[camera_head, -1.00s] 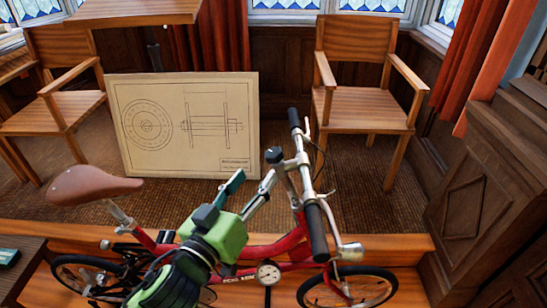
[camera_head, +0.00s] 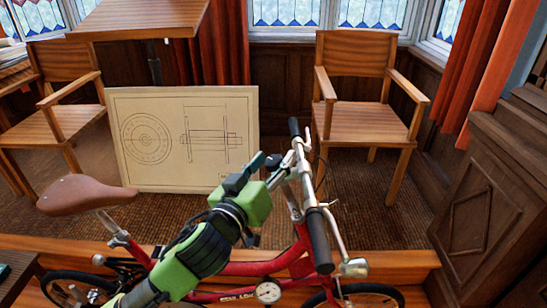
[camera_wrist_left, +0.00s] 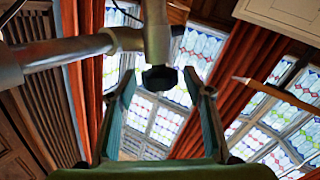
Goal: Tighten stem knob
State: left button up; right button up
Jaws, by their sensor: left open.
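The stem knob (camera_wrist_left: 160,78) is small and black, under the metal stem of the red bicycle (camera_head: 235,268) in the left wrist view. My left gripper (camera_head: 268,170) is at the handlebar stem (camera_head: 294,203) in the head view, its green body left of the stem. In the left wrist view the gripper (camera_wrist_left: 162,92) is open, with one teal finger on each side of the knob. Gaps show between the fingers and the knob, so it is not gripped. In the head view the fingers largely hide the knob. My right gripper is not in view.
The handlebar (camera_head: 318,240) runs close to the gripper's right. The brown saddle (camera_head: 86,194) is at left. A drawing board (camera_head: 185,165) leans behind, with a wooden chair (camera_head: 356,122) at back right. A carved wooden cabinet (camera_head: 480,220) stands at right.

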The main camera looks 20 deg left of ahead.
pick_arm(q)
jog(key=shift+w, duration=0.4)
jog(key=shift+c, duration=0.5)
jog(key=c, duration=1.1)
jog(key=shift+o, duration=0.4)
